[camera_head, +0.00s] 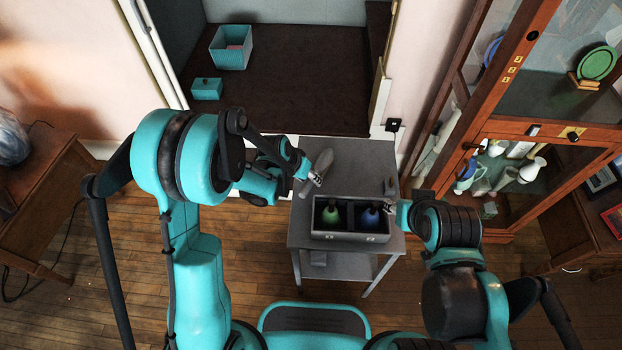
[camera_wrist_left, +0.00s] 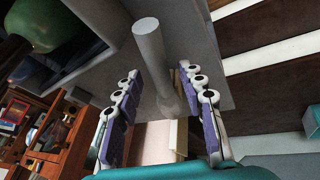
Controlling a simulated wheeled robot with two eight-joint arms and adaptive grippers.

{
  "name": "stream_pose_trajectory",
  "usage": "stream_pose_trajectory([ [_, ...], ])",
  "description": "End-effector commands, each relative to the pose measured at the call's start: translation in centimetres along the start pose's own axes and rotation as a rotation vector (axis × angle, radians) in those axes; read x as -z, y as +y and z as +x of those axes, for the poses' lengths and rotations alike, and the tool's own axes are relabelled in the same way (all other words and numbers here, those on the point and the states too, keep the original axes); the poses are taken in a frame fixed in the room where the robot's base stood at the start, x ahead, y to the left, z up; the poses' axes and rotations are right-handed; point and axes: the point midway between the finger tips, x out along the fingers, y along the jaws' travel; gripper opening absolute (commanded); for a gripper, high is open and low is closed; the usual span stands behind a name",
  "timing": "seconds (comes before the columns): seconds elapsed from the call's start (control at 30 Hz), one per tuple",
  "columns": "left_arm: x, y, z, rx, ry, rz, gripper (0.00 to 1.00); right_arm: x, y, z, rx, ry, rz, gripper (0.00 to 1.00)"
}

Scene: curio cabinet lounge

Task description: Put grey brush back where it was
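In the left wrist view the brush (camera_wrist_left: 152,50) shows as a pale grey rod reaching between the fingers. My left gripper (camera_head: 316,179) is at the brush; in its wrist view the fingers (camera_wrist_left: 163,108) stand apart, with a gap on both sides of the brush. My right gripper (camera_head: 389,208) is at the right end of the grey caddy (camera_head: 350,237); its finger opening is too small to tell.
The caddy holds a green bottle (camera_head: 330,214) and a blue bottle (camera_head: 369,217). A small grey item (camera_head: 390,187) stands at the table's right edge. A glass cabinet (camera_head: 518,90) is at the right. A teal box (camera_head: 231,48) and a small teal box (camera_head: 207,88) sit in the recess behind.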

Motion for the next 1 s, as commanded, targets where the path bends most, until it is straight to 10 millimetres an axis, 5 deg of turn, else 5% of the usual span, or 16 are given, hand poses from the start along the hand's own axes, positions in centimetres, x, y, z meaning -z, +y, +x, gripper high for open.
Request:
stream_pose_trajectory([
  [0.3, 0.0, 0.0, -7.3, 0.000, 0.000, -0.001, 0.40, 1.6, 0.0, -2.3, 0.000, 0.000, 0.000, 0.40],
  [0.77, -0.1, -0.1, -11.2, 0.019, 0.012, -0.014, 0.40, 1.9, 0.0, -2.7, 0.000, 0.000, 0.000, 0.40],
  [1.0, -2.2, -0.3, -19.4, 0.127, 0.081, -0.091, 0.40, 1.9, 0.0, -2.7, 0.000, 0.000, 0.000, 0.40],
])
